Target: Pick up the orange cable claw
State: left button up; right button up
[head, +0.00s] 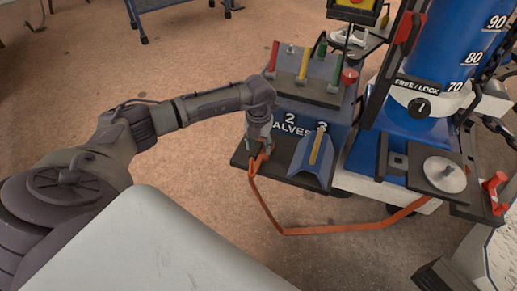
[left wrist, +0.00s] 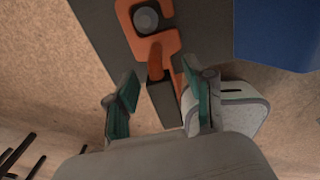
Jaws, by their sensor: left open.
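The orange cable claw (head: 259,161) sits at the front left corner of the dark platform (head: 241,157) below the valve box. An orange cable (head: 300,233) hangs from it and loops right toward the blue unit. In the left wrist view the claw's orange hook (left wrist: 156,45) curves around a round grey post, and its dark handle block (left wrist: 165,103) points at my gripper. My left gripper (head: 262,142) is right above the claw in the head view. In the left wrist view its green-padded fingers (left wrist: 160,105) are open, one on each side of the handle. My right gripper is not seen.
The blue valve box (head: 318,118) with coloured levers rises just behind the claw. A blue wedge with a yellow strip (head: 314,158) stands to its right on the platform. A tall blue cylinder unit (head: 415,120) is farther right. Open floor (head: 200,180) lies left.

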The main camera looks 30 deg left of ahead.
pick_arm(q)
grip_shut()
jog(key=shift+r, duration=0.2)
dwell(0.3)
jog(key=shift+r, duration=0.6)
notch_tip(320, 180, up, 3)
jog(key=shift+w+f+p, duration=0.1)
jog(key=shift+f+p, duration=0.1)
jog(key=shift+p, duration=0.25)
jog(key=w+d+r, duration=0.6)
jog(key=d+r, duration=0.1)
jog(key=d, duration=0.3)
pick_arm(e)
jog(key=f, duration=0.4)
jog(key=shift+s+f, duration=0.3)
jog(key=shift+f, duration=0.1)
